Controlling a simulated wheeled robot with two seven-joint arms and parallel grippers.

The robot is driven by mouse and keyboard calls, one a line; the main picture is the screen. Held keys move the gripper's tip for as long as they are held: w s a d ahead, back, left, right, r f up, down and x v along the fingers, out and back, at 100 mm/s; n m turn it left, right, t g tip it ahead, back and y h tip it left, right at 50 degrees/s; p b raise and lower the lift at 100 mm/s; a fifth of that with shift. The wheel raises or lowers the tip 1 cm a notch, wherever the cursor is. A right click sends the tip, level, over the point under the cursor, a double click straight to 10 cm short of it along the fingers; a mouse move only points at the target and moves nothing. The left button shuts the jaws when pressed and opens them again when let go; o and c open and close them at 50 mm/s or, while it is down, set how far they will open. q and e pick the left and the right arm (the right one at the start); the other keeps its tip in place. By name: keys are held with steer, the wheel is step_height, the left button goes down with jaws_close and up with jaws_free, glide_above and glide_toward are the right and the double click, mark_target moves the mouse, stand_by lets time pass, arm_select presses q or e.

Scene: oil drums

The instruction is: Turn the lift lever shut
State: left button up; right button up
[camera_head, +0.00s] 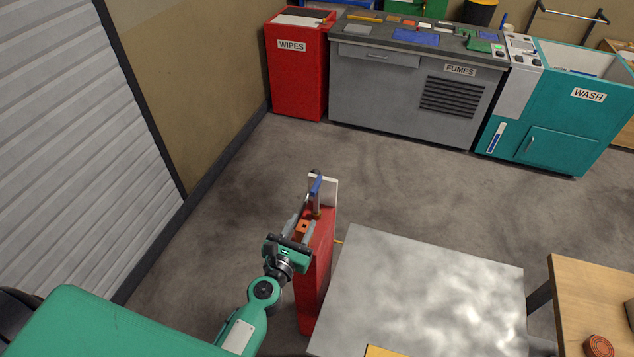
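A blue lever (315,188) stands upright at the top of a narrow red stand (316,265), in front of a small white plate (329,189). I take it to be the lift lever. My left gripper (307,212) reaches up from below, over the top of the stand, with its fingertips close to the lever's foot. The two grey fingers look apart, with an orange piece (303,227) showing between them. I cannot tell whether a finger touches the lever. My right gripper is not in view.
A pale grey tabletop (430,290) lies right of the stand. A wooden table (590,295) is at the lower right. A red WIPES cabinet (292,75), a grey FUMES bench (400,95) and a teal WASH unit (555,115) line the back. The floor between is clear.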

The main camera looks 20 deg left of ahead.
arm_select(q)
steer(key=n, duration=0.1)
steer(key=p, duration=0.2)
glide_toward(321, 176)
steer(key=shift+y, duration=0.3)
steer(key=w, duration=0.4)
steer(key=w+f, duration=0.1)
steer(key=w, duration=0.1)
steer(key=shift+w+d, duration=0.1)
steer(key=shift+w, duration=0.55)
jaws_close()
